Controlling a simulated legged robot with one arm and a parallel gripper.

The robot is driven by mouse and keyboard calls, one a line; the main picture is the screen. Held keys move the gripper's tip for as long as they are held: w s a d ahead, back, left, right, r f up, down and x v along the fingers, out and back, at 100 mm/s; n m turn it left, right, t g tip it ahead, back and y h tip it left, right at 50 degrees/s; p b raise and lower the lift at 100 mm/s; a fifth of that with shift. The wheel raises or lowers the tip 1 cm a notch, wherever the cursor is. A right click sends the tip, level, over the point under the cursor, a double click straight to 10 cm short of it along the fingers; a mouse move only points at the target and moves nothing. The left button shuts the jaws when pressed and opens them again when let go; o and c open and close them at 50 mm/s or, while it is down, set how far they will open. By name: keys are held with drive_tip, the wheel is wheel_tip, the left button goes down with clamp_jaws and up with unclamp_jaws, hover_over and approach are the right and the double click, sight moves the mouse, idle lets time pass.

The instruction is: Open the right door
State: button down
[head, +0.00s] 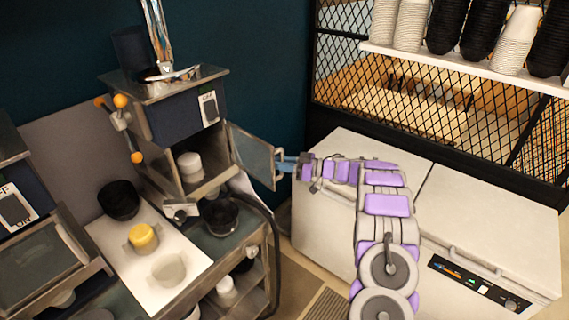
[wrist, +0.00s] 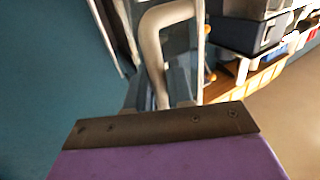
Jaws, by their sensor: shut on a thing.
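The right door (head: 252,155) is a small framed panel on the metal cabinet in the head view. It stands swung open to the right of the cabinet opening, and a white container (head: 190,166) shows inside. My gripper (head: 289,165) is at the door's outer right edge. In the wrist view my gripper (wrist: 163,92) is shut on the pale curved door handle (wrist: 152,40), which passes between its two fingers. In the head view the grip on the handle is too small to make out.
A white chest freezer (head: 320,215) stands below and right of my arm. A black bowl (head: 220,214) sits below the cabinet opening. A yellow item (head: 143,238) lies on a white board (head: 105,240). Stacked cups (head: 411,25) stand on a shelf before black mesh (head: 340,75).

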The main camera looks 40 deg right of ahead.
drive_tip(key=c, duration=1.4)
unclamp_jaws()
drive_tip(key=shift+a+r, duration=0.1)
drive_tip(key=shift+a, duration=0.2)
drive_tip(key=shift+o, duration=1.2)
drive_tip(key=shift+w+a, duration=0.15)
drive_tip(key=shift+s+d, duration=0.2)
drive_tip(key=shift+d, duration=0.35)
drive_tip(key=b+v, duration=0.2)
drive_tip(key=v, duration=1.4)
drive_tip(key=shift+s+d+b, duration=0.25)
drive_tip(key=shift+b, duration=0.1)
drive_tip(key=shift+a, duration=0.25)
drive_tip(key=shift+w+d, duration=0.1)
